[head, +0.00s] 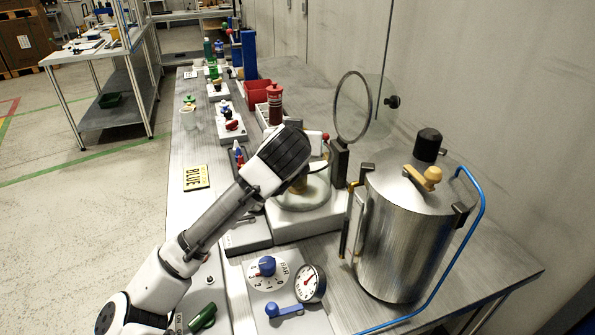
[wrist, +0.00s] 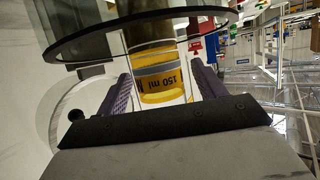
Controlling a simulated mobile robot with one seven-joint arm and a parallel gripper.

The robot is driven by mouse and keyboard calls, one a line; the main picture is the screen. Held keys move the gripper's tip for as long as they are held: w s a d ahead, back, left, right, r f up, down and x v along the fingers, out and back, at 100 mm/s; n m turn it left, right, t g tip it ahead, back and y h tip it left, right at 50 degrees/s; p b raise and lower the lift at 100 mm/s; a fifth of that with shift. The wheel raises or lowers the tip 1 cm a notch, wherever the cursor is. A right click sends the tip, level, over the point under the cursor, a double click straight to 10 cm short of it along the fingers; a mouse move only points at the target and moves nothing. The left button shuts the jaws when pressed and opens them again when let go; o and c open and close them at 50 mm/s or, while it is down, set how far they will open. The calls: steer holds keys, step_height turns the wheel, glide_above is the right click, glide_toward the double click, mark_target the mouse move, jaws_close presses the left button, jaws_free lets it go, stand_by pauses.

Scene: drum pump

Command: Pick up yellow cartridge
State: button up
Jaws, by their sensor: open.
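The yellow cartridge (wrist: 160,78) is a cylinder with a grey band reading "150 ml". In the wrist view it appears between the two purple fingers of my open gripper (wrist: 165,85), with gaps at both sides. I cannot tell whether either finger touches it.
A large steel drum (head: 405,230) is to the right. A dial panel (head: 268,275) with a gauge (head: 310,283) is in front. A yellow "BLUE" plate (head: 196,177) lies left. A red bin (head: 257,91) is behind.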

steer(key=shift+x, duration=1.1)
steer(key=c, duration=1.4)
steer(key=shift+c, duration=0.5)
steer(key=shift+r, duration=0.15)
